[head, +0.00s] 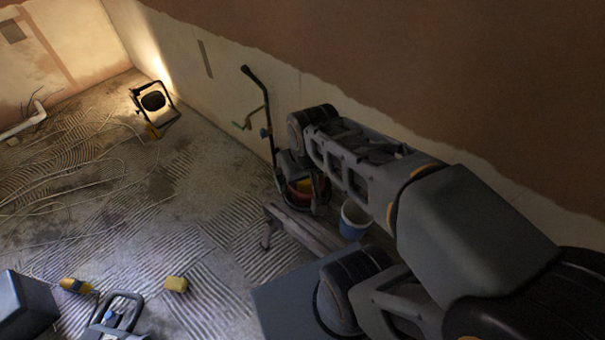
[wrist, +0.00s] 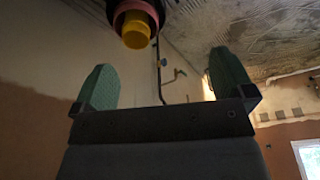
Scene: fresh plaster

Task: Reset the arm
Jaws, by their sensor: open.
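My gripper (wrist: 163,82) shows in the wrist view with its two green fingers wide apart and nothing between them. In the head view my arm reaches from the lower right toward the wall, bent at a joint near the middle; I cannot make out the fingers there. The wrist picture looks turned over, with the floor at its upper right. A yellow and pink round thing (wrist: 136,30) shows beyond the fingers at the top of the wrist view, apart from them.
An upright handled frame (head: 262,115) with a red and yellow container stands by the wall, close to my arm. A white-blue bucket (head: 353,219) is beside a plank bench (head: 305,229). A work lamp (head: 154,102) lights the far corner. Cables cross the floor; a yellow block (head: 176,284) lies at front.

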